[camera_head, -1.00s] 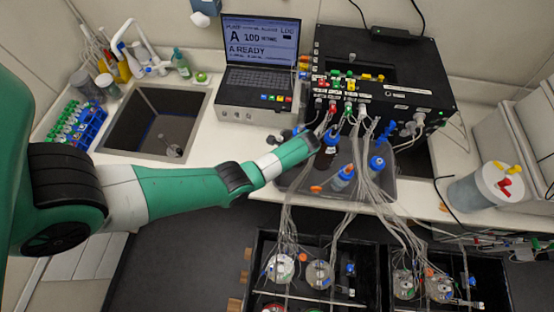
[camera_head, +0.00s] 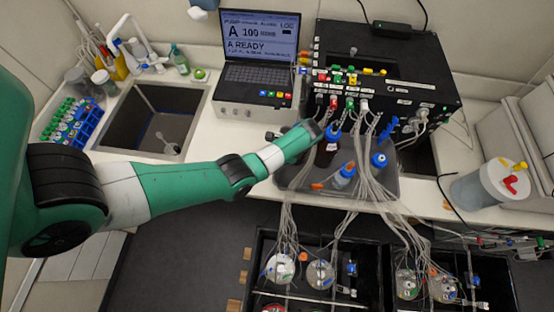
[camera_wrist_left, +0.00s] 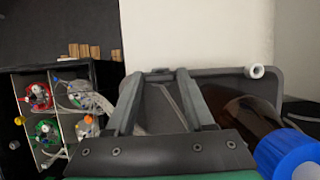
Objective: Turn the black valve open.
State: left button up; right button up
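The black valve appears to be the small dark fitting (camera_head: 319,99) at the left end of the row of coloured fittings on the front of the black control box (camera_head: 425,75). It is too small to tell how it is turned. My left arm reaches in from the left and ends just below that row. In the head view its gripper is mostly hidden by the wrist. In the left wrist view my left gripper (camera_wrist_left: 165,78) shows two grey fingers with a gap between them and nothing held. It is apart from the valve. My right gripper is not in view.
A brown bottle with a blue cap (camera_wrist_left: 285,152) stands close beside the gripper, in a grey tray (camera_head: 405,185) with other bottles. Many tubes (camera_head: 370,180) hang from the box to the shakers below. A laptop (camera_head: 258,60) and a sink (camera_head: 155,115) are to the left.

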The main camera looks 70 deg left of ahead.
pick_arm(q)
jog(key=o, duration=0.3)
jog(key=shift+o, duration=0.2)
jog(key=p+v, duration=0.3)
jog(key=v, duration=0.8)
jog(key=shift+r+p, duration=0.3)
jog(key=shift+p, duration=0.1)
jog(key=shift+w, duration=0.1)
